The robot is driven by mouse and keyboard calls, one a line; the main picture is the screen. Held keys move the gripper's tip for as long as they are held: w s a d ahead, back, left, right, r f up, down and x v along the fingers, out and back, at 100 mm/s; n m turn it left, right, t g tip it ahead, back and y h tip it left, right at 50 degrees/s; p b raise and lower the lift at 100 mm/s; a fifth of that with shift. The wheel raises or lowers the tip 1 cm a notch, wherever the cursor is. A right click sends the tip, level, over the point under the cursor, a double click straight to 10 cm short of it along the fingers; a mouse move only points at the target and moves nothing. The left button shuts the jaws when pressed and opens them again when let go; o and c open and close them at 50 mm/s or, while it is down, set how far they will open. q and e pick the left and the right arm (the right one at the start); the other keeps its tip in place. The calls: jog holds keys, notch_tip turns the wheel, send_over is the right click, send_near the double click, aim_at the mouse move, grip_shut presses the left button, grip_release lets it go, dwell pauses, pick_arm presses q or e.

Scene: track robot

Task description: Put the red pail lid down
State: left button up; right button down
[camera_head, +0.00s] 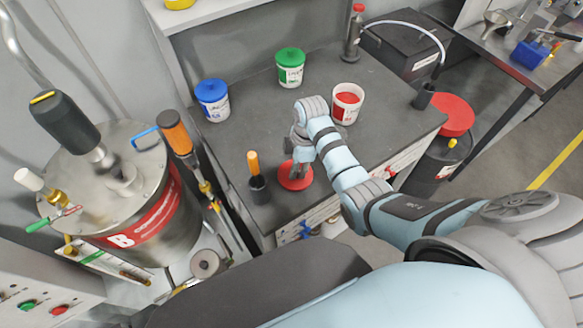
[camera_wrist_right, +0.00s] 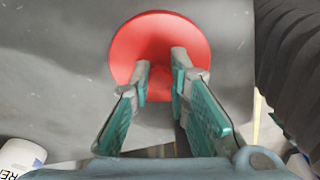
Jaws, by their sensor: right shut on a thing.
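The red pail lid (camera_head: 296,177) is a round disc at the front edge of the dark bench top (camera_head: 240,140). In the right wrist view the lid (camera_wrist_right: 190,42) lies flat-on beyond my fingers. My right gripper (camera_head: 297,162) is above the lid, and its fingers (camera_wrist_right: 161,80) are shut on its middle, where the grasped part is mostly hidden. I cannot tell whether the lid touches the bench. My left gripper is not in view.
A blue-lidded pail (camera_head: 212,100) and a green-lidded pail (camera_head: 290,67) stand at the back. A black cup with an orange-handled tool (camera_head: 257,180) is just left of the lid. A large steel tank (camera_head: 120,200) is on the left, and a red-topped drum (camera_head: 451,125) on the right.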

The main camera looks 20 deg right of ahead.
jog(key=shift+f, duration=0.35)
jog(key=shift+s, duration=0.15)
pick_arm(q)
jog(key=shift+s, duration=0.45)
pick_arm(e)
jog(key=c, duration=1.5)
grip_release()
jog(key=shift+f, duration=0.1)
